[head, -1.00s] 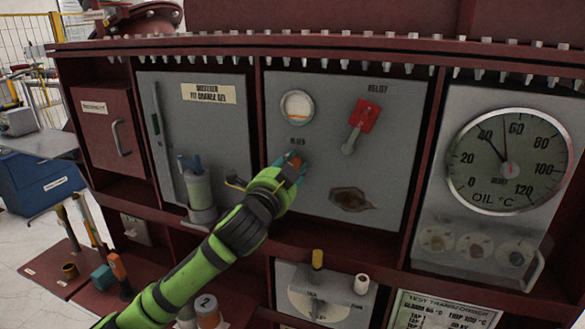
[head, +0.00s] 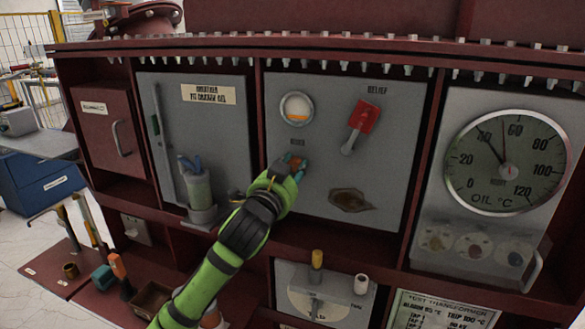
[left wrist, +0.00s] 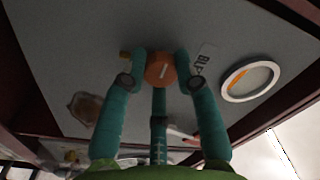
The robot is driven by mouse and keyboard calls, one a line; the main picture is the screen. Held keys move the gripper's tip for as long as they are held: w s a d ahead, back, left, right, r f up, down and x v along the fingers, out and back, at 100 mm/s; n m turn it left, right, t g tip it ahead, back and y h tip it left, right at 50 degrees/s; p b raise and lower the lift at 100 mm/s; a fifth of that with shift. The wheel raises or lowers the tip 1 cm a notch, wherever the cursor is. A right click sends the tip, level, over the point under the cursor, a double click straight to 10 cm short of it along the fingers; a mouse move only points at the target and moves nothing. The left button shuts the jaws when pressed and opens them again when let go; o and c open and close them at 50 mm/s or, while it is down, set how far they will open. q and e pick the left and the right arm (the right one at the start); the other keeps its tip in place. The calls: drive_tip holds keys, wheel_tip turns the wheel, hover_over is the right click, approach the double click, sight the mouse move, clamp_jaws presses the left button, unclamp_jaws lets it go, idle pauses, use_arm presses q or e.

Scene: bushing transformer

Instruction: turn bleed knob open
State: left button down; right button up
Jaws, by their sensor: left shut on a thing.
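The bleed knob is a small orange knob (head: 296,162) on the grey panel, below the round sight glass and the small label. In the left wrist view the orange knob (left wrist: 160,69) faces me with a pale line mark across its face, standing near upright. My left gripper (head: 290,169) is at the knob, its teal fingers around it and partly hiding it in the head view. In the left wrist view my left gripper (left wrist: 160,62) is shut on the knob, with fingers at both sides and one below. My right gripper is not in view.
The round sight glass (head: 296,108) is just above the knob. A red relief lever (head: 362,122) sits to the right, and a brown stained patch (head: 351,199) lies below it. A breather cylinder (head: 199,190) stands left of my arm. The oil gauge (head: 507,162) is far right.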

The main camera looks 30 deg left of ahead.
use_arm(q)
drive_tip(key=c, duration=0.9)
unclamp_jaws()
drive_tip(key=shift+a, duration=0.15)
drive_tip(key=shift+c, duration=0.2)
drive_tip(key=v, duration=0.7)
drive_tip(key=shift+s, duration=0.25)
drive_tip(key=shift+f, duration=0.1)
